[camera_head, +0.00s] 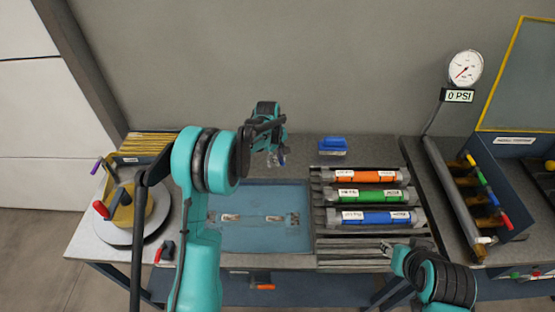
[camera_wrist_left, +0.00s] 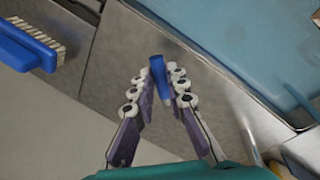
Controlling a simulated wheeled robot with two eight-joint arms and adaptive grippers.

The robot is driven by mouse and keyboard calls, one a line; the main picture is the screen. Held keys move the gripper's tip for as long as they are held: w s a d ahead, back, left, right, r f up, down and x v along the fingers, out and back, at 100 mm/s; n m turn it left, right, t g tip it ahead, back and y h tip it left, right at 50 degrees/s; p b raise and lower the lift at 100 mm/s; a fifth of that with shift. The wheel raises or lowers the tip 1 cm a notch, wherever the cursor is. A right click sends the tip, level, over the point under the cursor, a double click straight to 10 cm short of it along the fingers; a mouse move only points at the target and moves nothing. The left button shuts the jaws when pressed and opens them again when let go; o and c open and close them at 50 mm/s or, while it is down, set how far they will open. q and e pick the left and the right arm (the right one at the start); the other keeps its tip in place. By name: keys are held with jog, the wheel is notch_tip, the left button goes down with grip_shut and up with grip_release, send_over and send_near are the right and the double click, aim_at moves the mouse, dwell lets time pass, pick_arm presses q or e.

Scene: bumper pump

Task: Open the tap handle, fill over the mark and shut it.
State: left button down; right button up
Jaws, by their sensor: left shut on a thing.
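My left gripper (camera_wrist_left: 160,90) is shut on a small blue handle (camera_wrist_left: 158,72), which stands between its fingertips beside the sunken basin. In the head view my left gripper (camera_head: 275,156) is at the basin's back edge, and it hides the handle and any spout there. The basin (camera_head: 225,240) has a blue tint; it also shows at the upper right of the wrist view (camera_wrist_left: 225,40). Two pale labelled pieces lie in it. I cannot make out the mark or the water level. My right gripper (camera_head: 388,250) is at the table's front right, too small to read its fingers.
A blue brush (camera_head: 332,146) lies behind the basin's right side. A rack (camera_head: 318,200) holds orange, green and blue tubes to the right. A gauge (camera_head: 466,67) reads 0 PSI above the right-hand bench. A round turntable (camera_head: 150,222) with tools stands at left.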

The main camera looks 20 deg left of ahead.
pick_arm(q)
jog(key=w+n, duration=0.1)
jog(key=n, duration=0.1)
jog(key=w+d+n, duration=0.1)
jog(key=n, duration=0.2)
jog(key=shift+w+y+b, duration=0.2)
jog(key=shift+y+b, duration=0.1)
jog(key=shift+y, duration=0.1)
jog(key=shift+w+n+y, duration=0.2)
jog(key=shift+w+n, duration=0.25)
jog(key=shift+n, duration=0.55)
jog(key=shift+w+n+y, duration=0.2)
jog(key=shift+w+n, duration=0.2)
jog(key=shift+n, duration=0.6)
jog(key=c, duration=1.5)
grip_release()
notch_tip(320, 180, up, 12)
jog(key=s, duration=0.2)
jog(key=shift+d, duration=0.3)
jog(key=shift+f, duration=0.1)
